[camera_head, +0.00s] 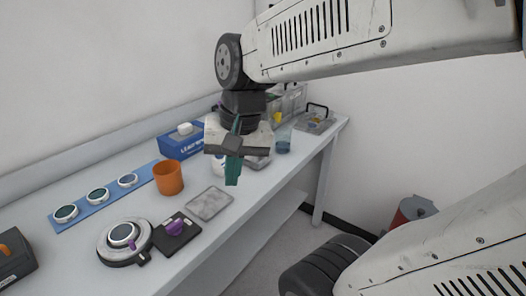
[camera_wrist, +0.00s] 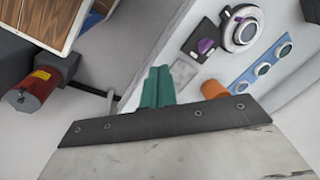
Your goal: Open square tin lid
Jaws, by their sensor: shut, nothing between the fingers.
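My gripper (camera_head: 233,178) hangs above the bench with its teal fingers together and nothing between them. It also shows in the wrist view (camera_wrist: 158,75). A grey metallic box-like thing (camera_head: 259,162) lies on the bench behind my gripper and is partly hidden by it; I cannot tell whether it is the square tin or how its lid sits. A flat grey mottled square (camera_head: 209,203) lies in front of my gripper, apart from it. That square also shows beside the fingers in the wrist view (camera_wrist: 184,70).
An orange cup (camera_head: 168,177), a blue box (camera_head: 181,146) and a blue strip with round pieces (camera_head: 97,196) stand along the wall side. A round instrument (camera_head: 125,240) and a black plate with a purple knob (camera_head: 176,232) are nearer. A red cylinder (camera_head: 414,211) stands off the bench.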

